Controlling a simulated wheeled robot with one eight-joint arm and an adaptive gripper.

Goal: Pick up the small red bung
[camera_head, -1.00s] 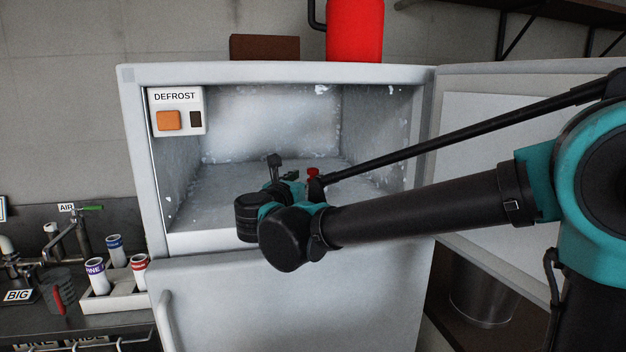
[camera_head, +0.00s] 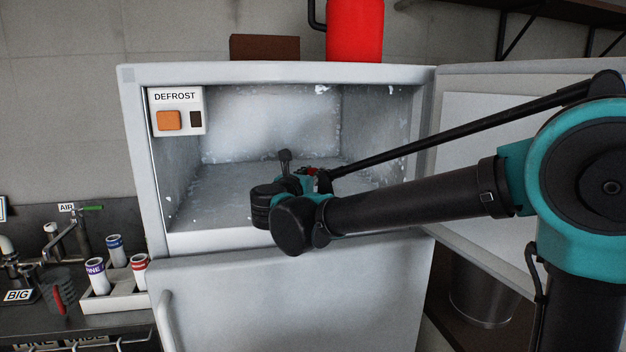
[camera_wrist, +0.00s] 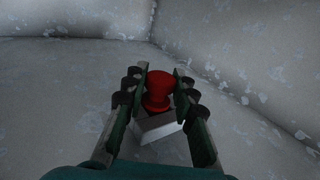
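The small red bung (camera_wrist: 159,90) stands between the two fingers of my gripper (camera_wrist: 160,84) in the wrist view. It has a round knob top and a narrower neck, and a pale grey block shows just below it in the picture. The fingers are apart on either side of the bung, with a narrow gap visible at each side. In the head view, only a bit of the red bung (camera_head: 312,171) shows behind my gripper (camera_head: 287,160), inside the frosted freezer compartment (camera_head: 215,205). My wrist hides much of the gripper there.
The frosted compartment walls surround the gripper, with the front sill (camera_head: 205,241) below my wrist. A DEFROST panel (camera_head: 176,111) hangs at the upper left. The open freezer door (camera_head: 490,120) is at right.

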